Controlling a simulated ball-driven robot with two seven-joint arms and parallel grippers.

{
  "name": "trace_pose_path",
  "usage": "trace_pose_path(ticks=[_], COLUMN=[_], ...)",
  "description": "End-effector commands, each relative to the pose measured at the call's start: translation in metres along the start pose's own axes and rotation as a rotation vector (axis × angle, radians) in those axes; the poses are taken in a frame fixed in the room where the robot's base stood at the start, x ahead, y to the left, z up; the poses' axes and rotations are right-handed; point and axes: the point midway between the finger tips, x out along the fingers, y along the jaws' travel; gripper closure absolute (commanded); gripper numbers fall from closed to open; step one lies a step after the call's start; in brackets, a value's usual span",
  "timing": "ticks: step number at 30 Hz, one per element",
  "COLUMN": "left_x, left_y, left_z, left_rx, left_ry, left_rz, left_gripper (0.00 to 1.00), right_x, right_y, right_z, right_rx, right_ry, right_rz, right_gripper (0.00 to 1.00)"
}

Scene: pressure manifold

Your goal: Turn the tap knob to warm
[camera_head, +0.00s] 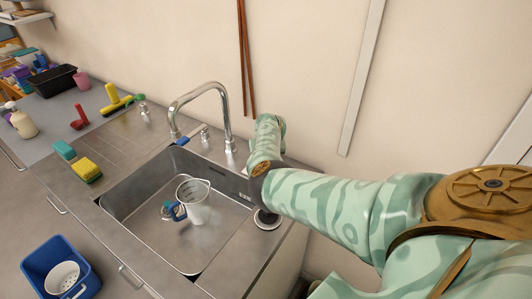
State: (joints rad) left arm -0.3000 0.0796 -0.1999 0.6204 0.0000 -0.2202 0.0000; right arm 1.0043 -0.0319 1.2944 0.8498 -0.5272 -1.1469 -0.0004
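The chrome tap (203,90) arches over the back of the steel sink (222,236). A small chrome knob (205,134) stands between the legs of its arch. A small blue piece (183,141) is near the left foot of the tap. I cannot tell any warm or cold marking or the knob's setting. My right arm comes in from the right and reaches across the right end of the sink, close to the right side of the tap. I cannot make out its gripper. My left gripper is not in view.
A clear measuring jug (193,202) and a blue-handled item (174,211) are in the sink. Sponges (87,169) lie on the drainboard at left. A blue bin (60,270) is at lower left. The wall rises close behind the tap.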

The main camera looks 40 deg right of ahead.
Motion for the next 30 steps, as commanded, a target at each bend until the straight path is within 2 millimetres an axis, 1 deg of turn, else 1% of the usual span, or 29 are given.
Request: trace_pose_path(ticks=[1, 4, 17, 18, 20, 27, 30], left_x=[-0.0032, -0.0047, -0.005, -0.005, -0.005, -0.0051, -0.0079], left_y=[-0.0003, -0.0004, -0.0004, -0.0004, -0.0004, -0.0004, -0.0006], left_z=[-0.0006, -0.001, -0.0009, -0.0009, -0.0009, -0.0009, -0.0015], left_rx=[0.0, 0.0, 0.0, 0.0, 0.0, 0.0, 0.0], left_ry=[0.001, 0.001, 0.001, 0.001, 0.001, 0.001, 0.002], left_rz=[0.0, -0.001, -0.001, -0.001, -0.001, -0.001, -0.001], left_gripper=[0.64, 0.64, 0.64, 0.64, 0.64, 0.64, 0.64], right_x=[-0.0015, -0.0006, 0.0004, 0.0004, 0.0003, 0.0001, -0.0042], right_y=[0.0009, 0.0007, 0.0004, 0.0003, 0.0003, 0.0002, 0.0002], right_z=[-0.0007, -0.0002, 0.0001, 0.0001, 0.0001, -0.0001, -0.0008], right_rx=[-0.009, -0.023, -0.031, -0.031, -0.031, -0.03, -0.03], right_ry=[0.001, 0.0, 0.0, 0.0, 0.0, 0.0, 0.001], right_rz=[-0.003, -0.009, -0.013, -0.013, -0.013, -0.013, -0.013], right_gripper=[0.89, 0.89, 0.89, 0.6, 0.44, 0.44, 0.44])
